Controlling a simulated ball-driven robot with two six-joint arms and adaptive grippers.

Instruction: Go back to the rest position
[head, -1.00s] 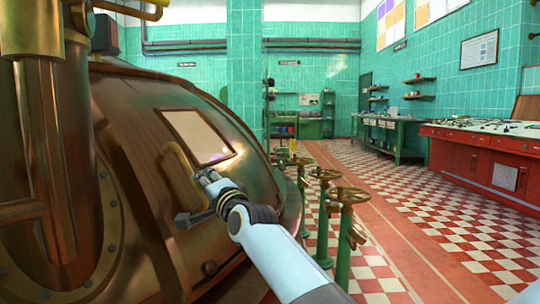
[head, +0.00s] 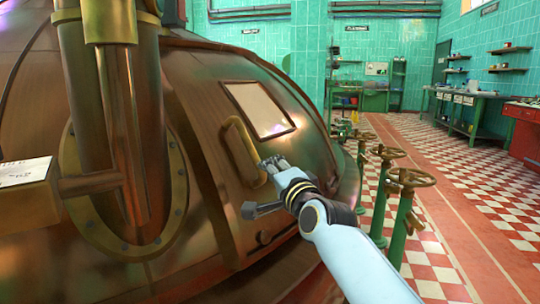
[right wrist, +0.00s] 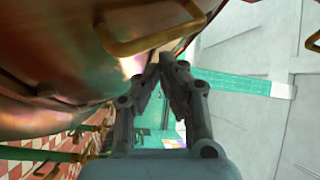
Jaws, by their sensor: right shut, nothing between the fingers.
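My right gripper (head: 270,164) is in front of the copper kettle (head: 210,110), close to the lower end of its brass handle (head: 243,150). In the right wrist view my right gripper (right wrist: 162,60) has its fingertips together with nothing between them. The brass handle (right wrist: 125,48) shows there just beyond the fingertips, and I cannot tell whether they touch it. My left gripper is not in view.
A dark latch lever (head: 262,209) sticks out below the handle. Green valve stands with brass wheels (head: 412,178) stand to the right of my right arm. The red and white checkered floor (head: 490,200) farther right is clear.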

